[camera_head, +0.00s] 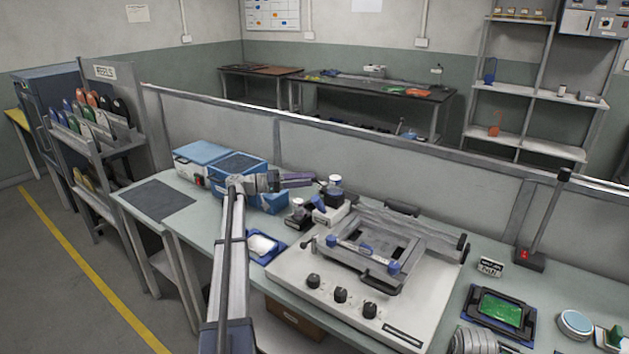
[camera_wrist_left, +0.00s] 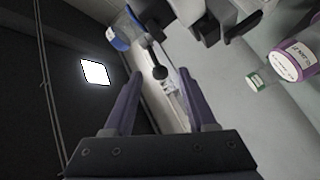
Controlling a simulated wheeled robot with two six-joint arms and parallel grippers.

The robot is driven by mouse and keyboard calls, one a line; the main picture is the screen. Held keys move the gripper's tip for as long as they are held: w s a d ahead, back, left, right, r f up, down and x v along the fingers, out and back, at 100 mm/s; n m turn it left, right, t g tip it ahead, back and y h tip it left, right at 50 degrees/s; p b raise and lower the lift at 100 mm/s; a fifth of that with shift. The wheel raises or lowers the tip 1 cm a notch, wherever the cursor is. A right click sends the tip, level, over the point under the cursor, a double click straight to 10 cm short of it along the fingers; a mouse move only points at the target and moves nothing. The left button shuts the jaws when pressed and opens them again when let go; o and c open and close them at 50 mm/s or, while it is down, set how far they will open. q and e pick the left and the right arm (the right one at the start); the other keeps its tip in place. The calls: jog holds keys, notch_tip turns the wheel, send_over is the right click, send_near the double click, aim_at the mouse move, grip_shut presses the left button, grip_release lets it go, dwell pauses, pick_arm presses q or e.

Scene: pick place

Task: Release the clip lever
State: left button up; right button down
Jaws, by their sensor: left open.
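A grey board fixture (camera_head: 440,250) sits on a white machine with black knobs. Blue clips (camera_head: 393,268) sit along the fixture's front bar. My left gripper (camera_head: 308,180) hovers behind and above the lever, apart from it, over the bench's back part. In the left wrist view its two purple fingers (camera_wrist_left: 160,73) are spread and empty. A black ball-ended lever (camera_wrist_left: 158,58) shows between and beyond the fingertips, with a blue part (camera_wrist_left: 118,43) beside it.
Jars and a small black device (camera_head: 332,190) stand close below the left gripper. Blue bins (camera_head: 235,165) stand behind my left arm. A green board in a black tray (camera_head: 500,308) and a lamp post (camera_head: 545,225) are at the right. A dark mat (camera_head: 157,201) lies bare at the left.

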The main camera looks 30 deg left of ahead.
pick_arm(q)
jog(key=x, duration=0.3)
jog(key=shift+d, duration=0.1)
grip_shut()
dwell(0.4)
